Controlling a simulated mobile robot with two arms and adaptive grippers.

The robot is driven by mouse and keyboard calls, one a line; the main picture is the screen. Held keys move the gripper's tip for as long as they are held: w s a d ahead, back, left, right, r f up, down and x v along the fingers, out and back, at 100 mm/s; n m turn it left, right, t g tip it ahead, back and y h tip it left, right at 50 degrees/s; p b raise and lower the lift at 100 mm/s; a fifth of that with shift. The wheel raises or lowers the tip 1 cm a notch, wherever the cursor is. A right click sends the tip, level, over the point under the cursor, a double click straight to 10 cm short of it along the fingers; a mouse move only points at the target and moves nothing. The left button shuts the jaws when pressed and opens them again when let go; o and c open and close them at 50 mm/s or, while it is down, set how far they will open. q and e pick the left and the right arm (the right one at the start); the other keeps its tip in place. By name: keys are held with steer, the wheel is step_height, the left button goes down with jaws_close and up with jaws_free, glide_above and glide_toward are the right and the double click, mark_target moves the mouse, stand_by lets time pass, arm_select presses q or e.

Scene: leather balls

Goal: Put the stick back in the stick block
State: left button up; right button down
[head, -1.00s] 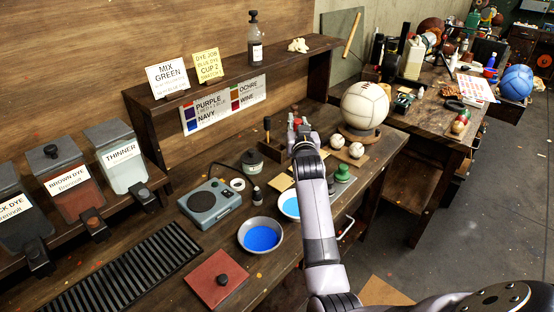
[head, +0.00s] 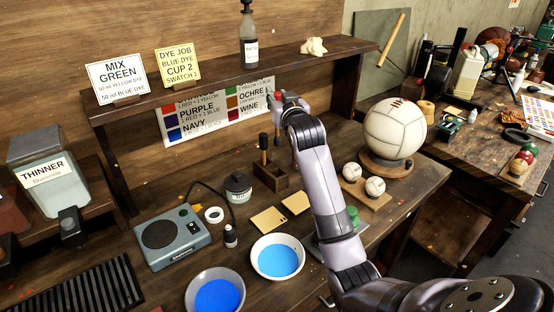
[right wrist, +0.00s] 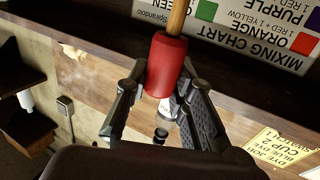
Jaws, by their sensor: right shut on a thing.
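My right gripper (head: 284,103) is raised in front of the mixing chart, above the wooden stick block (head: 270,178). In the right wrist view my right gripper (right wrist: 164,92) is shut on the red part of the stick (right wrist: 166,65). Its pale wooden shaft runs out past the fingers to the top picture edge. In the head view only a little of the red part of the stick (head: 278,96) shows at the fingers. A dark-topped stick (head: 264,145) stands upright in the block. My arm passes just right of the block. My left gripper is not in view.
Blue-filled bowls (head: 278,257) stand in front. Small balls (head: 375,186) and a large white ball (head: 395,128) are to the right. The shelf (head: 230,78) runs behind.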

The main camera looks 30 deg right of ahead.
mark_target(278, 136)
step_height(278, 136, down, 12)
steer(key=shift+d+r+p, duration=0.1)
steer(key=shift+p, duration=0.45)
steer(key=shift+f, duration=0.25)
step_height(278, 136, down, 4)
steer(key=shift+f, duration=0.15)
steer(key=shift+f, duration=0.2)
steer(key=c, duration=1.4)
jaws_free()
steer(key=shift+r, duration=0.1)
